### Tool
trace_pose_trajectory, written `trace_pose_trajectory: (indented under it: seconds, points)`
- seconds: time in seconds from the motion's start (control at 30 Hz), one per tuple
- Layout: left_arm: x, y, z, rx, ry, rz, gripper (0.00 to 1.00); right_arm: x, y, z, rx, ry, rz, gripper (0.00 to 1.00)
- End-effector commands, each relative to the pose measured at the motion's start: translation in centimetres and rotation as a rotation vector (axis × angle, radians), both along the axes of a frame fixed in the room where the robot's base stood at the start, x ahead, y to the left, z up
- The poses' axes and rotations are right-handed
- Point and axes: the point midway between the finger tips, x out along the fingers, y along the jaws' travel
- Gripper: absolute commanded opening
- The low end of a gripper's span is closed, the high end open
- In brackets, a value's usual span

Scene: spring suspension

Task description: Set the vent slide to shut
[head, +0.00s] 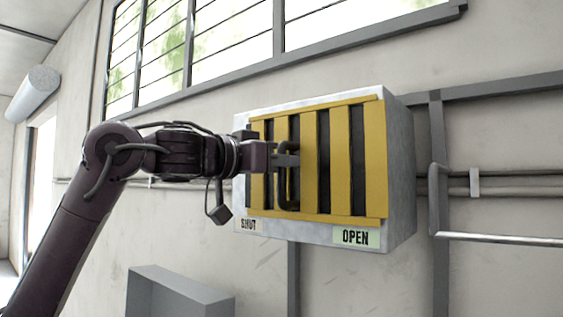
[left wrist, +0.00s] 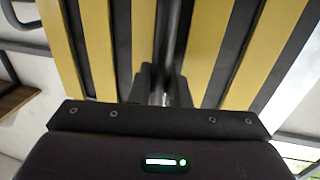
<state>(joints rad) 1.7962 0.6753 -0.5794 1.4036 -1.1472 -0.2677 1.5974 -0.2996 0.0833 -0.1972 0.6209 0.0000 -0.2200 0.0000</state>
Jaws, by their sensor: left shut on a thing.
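The vent (head: 398,160) is a grey wall box with a yellow slatted slide (head: 340,155) on its front. Dark gaps show between the upright yellow slats. A dark vertical handle (head: 291,190) stands on the slide, left of its middle. A SHUT label (head: 248,225) is at the lower left and a green-backed OPEN label (head: 356,237) at the lower right. My left gripper (head: 290,160) is shut on the handle, coming from the left. In the left wrist view the fingers (left wrist: 162,85) close around the handle bar (left wrist: 170,40), in front of the yellow slats. My right gripper is not in view.
A grey box or ledge (head: 180,292) is below left of the vent. Pipes and a metal rail (head: 500,240) run along the wall at the right. Barred windows (head: 230,45) are above. The wall space directly left of the vent holds my arm.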

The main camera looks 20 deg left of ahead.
Motion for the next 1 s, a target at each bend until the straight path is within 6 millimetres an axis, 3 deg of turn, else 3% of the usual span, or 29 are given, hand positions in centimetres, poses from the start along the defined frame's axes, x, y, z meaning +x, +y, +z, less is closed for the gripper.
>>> trace_pose_trajectory:
  seconds: [0.17,0.43,0.7,0.73,0.8,0.87,1.0]
  points:
    - [0.1,0.1,0.0,-0.001,0.001,0.000,0.00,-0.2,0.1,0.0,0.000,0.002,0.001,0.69]
    - [1.2,3.3,0.0,-0.004,0.003,0.002,0.00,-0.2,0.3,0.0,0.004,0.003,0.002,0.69]
    - [1.3,3.6,0.1,-0.003,-0.001,0.004,0.00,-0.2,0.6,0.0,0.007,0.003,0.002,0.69]
    - [1.3,3.6,0.1,-0.003,-0.001,0.004,0.20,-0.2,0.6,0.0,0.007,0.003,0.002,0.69]
    - [1.3,3.5,0.1,-0.003,-0.001,0.003,0.29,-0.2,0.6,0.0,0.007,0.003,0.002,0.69]
    - [1.3,3.5,0.1,-0.001,0.000,0.003,0.35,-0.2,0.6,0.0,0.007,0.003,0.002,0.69]
    - [1.3,3.4,0.0,-0.001,0.000,0.001,0.35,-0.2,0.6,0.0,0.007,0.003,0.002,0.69]
